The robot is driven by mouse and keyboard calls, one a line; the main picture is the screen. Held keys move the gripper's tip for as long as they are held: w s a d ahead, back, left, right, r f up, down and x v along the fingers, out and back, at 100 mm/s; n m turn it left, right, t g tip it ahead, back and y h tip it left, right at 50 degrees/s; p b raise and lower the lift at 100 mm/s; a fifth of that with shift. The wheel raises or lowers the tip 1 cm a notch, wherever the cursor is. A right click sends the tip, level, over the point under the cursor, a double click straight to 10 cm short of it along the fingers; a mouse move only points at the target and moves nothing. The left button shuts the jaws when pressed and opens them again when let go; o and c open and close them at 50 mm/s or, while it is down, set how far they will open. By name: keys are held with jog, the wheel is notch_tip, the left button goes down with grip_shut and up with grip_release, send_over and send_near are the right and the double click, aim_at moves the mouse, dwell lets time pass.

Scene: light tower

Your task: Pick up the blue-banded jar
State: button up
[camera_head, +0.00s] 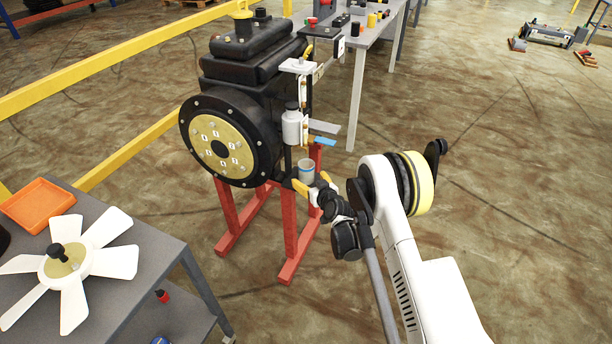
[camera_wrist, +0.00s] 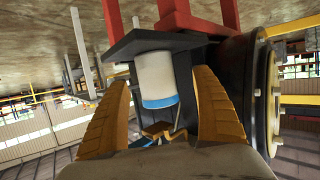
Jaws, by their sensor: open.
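The blue-banded jar (camera_head: 306,171) is a light grey cylinder with a blue band at its rim. It stands at the lower right side of the black engine. In the wrist view the jar (camera_wrist: 155,76) appears upside down, its base against a dark plate (camera_wrist: 140,42) and its blue band towards me. My gripper (camera_head: 305,187) is open, with yellow fingers low beside the jar. In the wrist view the fingers of my gripper (camera_wrist: 162,92) stand on either side of the jar, with gaps visible. Whether the jar lies fully between the fingertips in depth is hard to tell.
The black engine (camera_head: 245,95) with a gold cover stands on a red stand (camera_head: 289,235). A grey bottle (camera_head: 291,128) and a blue-tipped lever (camera_head: 323,141) sit just above the jar. A table with a white fan (camera_head: 110,262) is at left. Floor at right is open.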

aim_at(309, 177)
jog(key=b+x, duration=0.1)
jog(key=x, duration=0.2)
jog(key=b+x, duration=0.1)
jog(key=shift+w+d+f+b, duration=0.2)
jog(key=shift+w+f+b, duration=0.05)
jog(key=shift+w+b, duration=0.15)
jog(key=shift+w+a, duration=0.15)
jog(key=shift+w, duration=0.15)
jog(key=shift+r, duration=0.1)
jog(key=c, duration=1.4)
jog(key=shift+c, duration=0.2)
jog(key=shift+r, duration=0.1)
